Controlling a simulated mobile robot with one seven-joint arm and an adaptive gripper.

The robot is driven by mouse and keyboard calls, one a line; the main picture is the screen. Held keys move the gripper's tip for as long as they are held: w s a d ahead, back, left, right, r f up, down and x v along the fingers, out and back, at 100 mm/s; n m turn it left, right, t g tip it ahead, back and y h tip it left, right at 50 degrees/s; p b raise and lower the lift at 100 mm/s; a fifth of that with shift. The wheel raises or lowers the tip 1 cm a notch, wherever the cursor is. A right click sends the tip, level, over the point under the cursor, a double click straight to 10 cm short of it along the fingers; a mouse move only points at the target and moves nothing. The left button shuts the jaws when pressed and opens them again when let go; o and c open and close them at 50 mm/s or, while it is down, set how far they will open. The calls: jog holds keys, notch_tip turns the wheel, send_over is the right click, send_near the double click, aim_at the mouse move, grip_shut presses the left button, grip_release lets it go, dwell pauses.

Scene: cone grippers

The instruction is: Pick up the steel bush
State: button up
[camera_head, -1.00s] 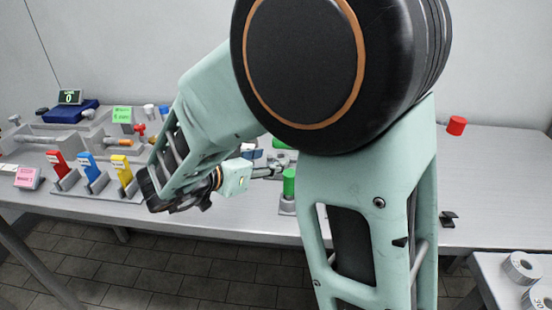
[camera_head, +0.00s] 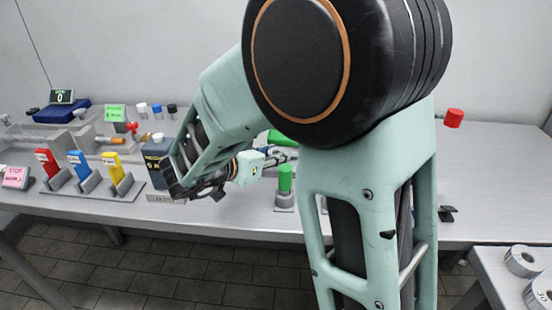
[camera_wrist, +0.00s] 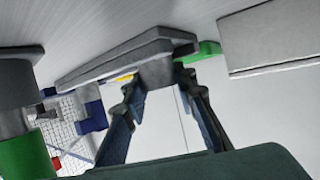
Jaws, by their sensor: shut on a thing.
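My gripper (camera_wrist: 160,82) is shut on a grey cylindrical piece, which I take to be the steel bush (camera_wrist: 158,74), in the wrist view. A finger is on each side of it. Its far end meets or overlaps a grey slab (camera_wrist: 100,65) in the picture; I cannot tell whether they touch. In the head view my gripper (camera_head: 283,157) is just above and behind a green cylinder (camera_head: 285,178) on a grey stand, and my own arm covers part of that area. The bush cannot be made out in the head view.
Red (camera_head: 47,160), blue (camera_head: 78,163) and yellow (camera_head: 113,168) upright pieces stand on the left of the table, beside a dark box (camera_head: 155,160).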

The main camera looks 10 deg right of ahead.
grip_shut()
jog(key=shift+r, duration=0.1)
